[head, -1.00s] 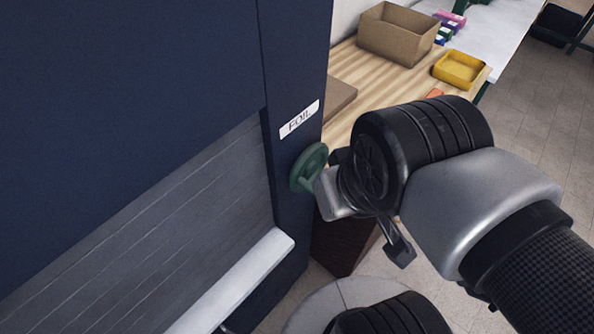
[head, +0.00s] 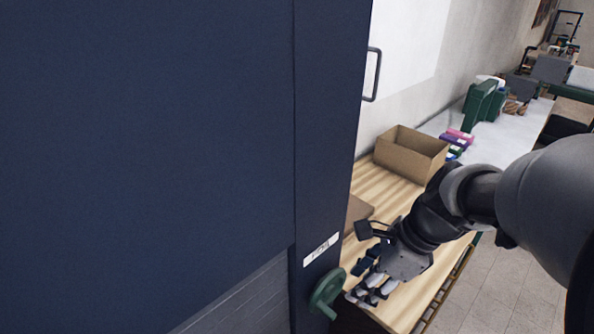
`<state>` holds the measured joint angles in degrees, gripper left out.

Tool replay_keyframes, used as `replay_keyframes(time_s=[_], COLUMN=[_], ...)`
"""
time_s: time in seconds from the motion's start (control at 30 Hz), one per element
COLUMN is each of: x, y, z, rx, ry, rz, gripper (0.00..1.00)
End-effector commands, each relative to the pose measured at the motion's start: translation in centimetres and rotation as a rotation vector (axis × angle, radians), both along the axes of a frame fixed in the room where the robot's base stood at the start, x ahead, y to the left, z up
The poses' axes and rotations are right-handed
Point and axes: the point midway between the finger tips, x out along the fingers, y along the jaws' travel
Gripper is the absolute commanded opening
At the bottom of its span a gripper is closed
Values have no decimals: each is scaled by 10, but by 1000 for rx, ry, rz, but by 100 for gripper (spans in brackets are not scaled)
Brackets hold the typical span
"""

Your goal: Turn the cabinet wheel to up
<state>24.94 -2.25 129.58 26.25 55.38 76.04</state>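The cabinet wheel is a small green handwheel (head: 327,292) on the narrow dark blue front post of the cabinet (head: 326,150), just below a white label (head: 320,249). It shows near the bottom of the head view, seen at a slant, with its rim and part of its handle visible. My gripper (head: 366,286) is just to the right of the wheel, its fingers pointing down and left toward it. A small gap seems to show between the fingers and the wheel rim. The fingers are small and overlap, so their opening is unclear. I see nothing held in them.
A wooden workbench (head: 385,205) stands right of the cabinet, beneath my arm. A grey slatted shutter (head: 240,300) is left of the wheel. Tiled floor (head: 500,290) is free at the right.

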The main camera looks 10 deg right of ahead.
Motion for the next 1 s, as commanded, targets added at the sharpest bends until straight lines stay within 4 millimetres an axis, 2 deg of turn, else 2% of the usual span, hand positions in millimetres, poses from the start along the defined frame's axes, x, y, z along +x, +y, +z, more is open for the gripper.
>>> replay_keyframes(time_s=[0.03, 0.1, 0.23, 0.37, 0.47, 1.0], x=[7, 15, 23, 26, 27, 46], y=[-9, -18, -26, -24, -18, 30], z=[2, -1, -6, -14, -28, -132], rx=[55, 114, 173, 187, 185, 182], ry=[57, 114, 174, 188, 188, 188], rz=[-141, -296, -454, -488, -482, -478], gripper=[38, 38, 38, 38, 38, 38])
